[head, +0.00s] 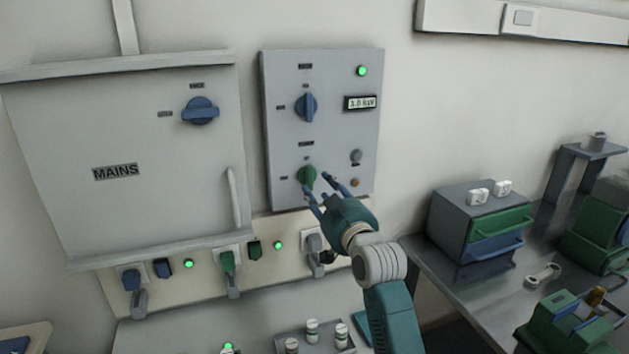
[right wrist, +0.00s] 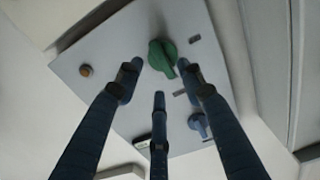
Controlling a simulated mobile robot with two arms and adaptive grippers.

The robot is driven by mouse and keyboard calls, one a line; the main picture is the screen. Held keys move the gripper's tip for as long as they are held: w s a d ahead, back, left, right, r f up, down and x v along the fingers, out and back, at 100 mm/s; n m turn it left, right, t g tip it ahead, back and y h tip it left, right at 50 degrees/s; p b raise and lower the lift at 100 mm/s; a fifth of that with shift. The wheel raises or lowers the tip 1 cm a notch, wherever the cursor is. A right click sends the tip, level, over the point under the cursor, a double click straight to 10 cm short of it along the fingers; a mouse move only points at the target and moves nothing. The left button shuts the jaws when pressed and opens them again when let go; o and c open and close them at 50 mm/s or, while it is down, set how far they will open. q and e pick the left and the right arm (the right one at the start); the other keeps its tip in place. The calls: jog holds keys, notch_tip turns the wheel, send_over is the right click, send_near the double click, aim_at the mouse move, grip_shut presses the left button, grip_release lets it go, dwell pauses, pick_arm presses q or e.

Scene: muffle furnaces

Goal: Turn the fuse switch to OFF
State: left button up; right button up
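A grey control panel (head: 334,130) on the wall carries a green knob (head: 306,175) low down and a blue knob (head: 306,107) above it. Their small labels are too small to read, so I cannot tell which is the fuse switch. My right gripper (head: 318,184) is open and empty, its fingers pointing at the green knob. In the right wrist view, the green knob (right wrist: 161,56) lies just beyond the spread fingertips (right wrist: 160,84). The blue knob (right wrist: 199,124) shows beside the right finger. Contact with the green knob is not clear. My left gripper is out of view.
Left of the panel is a MAINS cabinet (head: 120,205) with a blue rotary switch (head: 200,111) and a handle (head: 234,197). Plugs and sockets line the strip (head: 205,275) below. A drawer box (head: 465,207) stands on the bench at right. Small jars (head: 312,330) stand below.

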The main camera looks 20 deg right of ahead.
aim_at(313, 180)
jog(key=shift+w+a, duration=0.1)
jog(key=shift+w, duration=2.4)
grip_shut()
